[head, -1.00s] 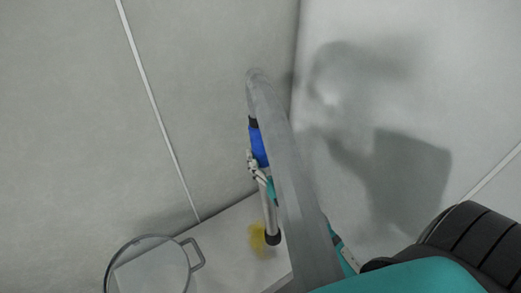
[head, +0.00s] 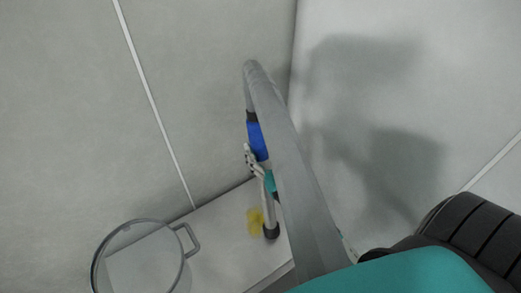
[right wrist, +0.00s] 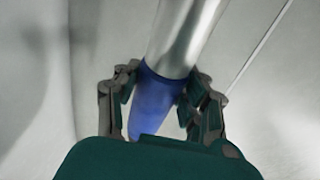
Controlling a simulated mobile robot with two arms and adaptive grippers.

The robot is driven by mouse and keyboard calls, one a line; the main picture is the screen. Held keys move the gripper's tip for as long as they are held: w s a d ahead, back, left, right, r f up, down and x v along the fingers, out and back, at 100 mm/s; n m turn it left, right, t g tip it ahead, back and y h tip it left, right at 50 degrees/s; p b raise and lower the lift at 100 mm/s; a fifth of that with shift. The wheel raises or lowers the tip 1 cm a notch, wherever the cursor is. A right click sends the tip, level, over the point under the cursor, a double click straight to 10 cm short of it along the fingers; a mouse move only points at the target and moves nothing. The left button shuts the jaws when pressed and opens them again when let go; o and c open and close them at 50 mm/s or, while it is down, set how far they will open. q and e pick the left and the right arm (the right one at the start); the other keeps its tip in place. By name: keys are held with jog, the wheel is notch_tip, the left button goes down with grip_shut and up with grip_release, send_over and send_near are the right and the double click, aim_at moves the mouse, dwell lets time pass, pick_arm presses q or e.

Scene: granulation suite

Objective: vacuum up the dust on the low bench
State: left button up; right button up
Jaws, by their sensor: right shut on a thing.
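A patch of yellow dust (head: 255,221) lies on the pale low bench (head: 215,262) in the head view. The vacuum wand (head: 269,213) is a metal tube with a dark end, a blue grip (head: 257,141) and a thick grey hose (head: 290,170). Its dark end is just right of the dust, at or close above the bench top; I cannot tell whether it touches. My right gripper (head: 255,160) is shut on the blue grip, which also shows between the fingers in the right wrist view (right wrist: 155,100). The hose hides part of the wand and bench. My left gripper is not in view.
A clear round vessel with a side handle (head: 190,240) stands at the left, beside the dust. Grey walls (head: 220,100) rise behind and to the right of the bench. The teal and black body at the lower right hides what lies under it.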

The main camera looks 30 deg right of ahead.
jog(key=shift+w+r, duration=0.1)
jog(key=shift+w, duration=0.05)
jog(key=w+p, duration=0.1)
jog(key=w, duration=0.9)
jog(key=shift+w+a, duration=0.2)
jog(key=shift+a, duration=0.4)
jog(key=shift+s+a, duration=0.1)
jog(key=shift+a, duration=0.5)
